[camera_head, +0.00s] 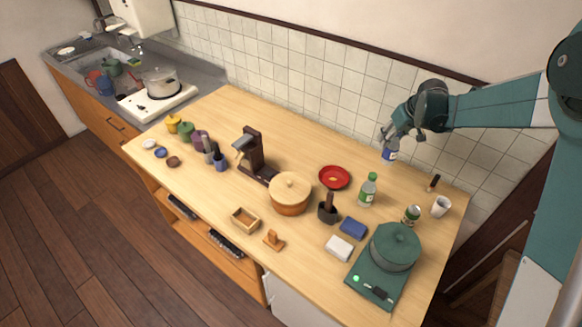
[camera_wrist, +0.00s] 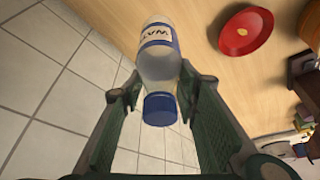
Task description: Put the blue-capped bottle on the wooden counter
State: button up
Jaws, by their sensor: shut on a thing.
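The blue-capped bottle (camera_wrist: 158,75) is in my gripper (camera_wrist: 150,112), between its two green fingers in the wrist view. It has a clear body, a blue-and-white label and a blue cap that points toward the camera. In the head view my gripper (camera_head: 391,138) is at the upper right, near the tiled wall, with the bottle (camera_head: 391,150) below it. The wooden counter (camera_head: 300,150) lies beneath; I cannot tell whether the bottle's base touches it.
A can (camera_head: 411,214), a white cup (camera_head: 441,206) and a green pot (camera_head: 395,248) on a burner are at the right. The counter beside the wall, left of the bottle, is clear.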

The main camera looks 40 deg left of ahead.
aim_at(397, 145)
jog(key=shift+f, duration=0.15)
jog(key=shift+f, duration=3)
jog(key=shift+f, duration=1.85)
jog(key=shift+f, duration=0.2)
jog(key=o, duration=0.9)
jog(key=shift+r, duration=0.15)
jog(key=shift+v, duration=6.05)
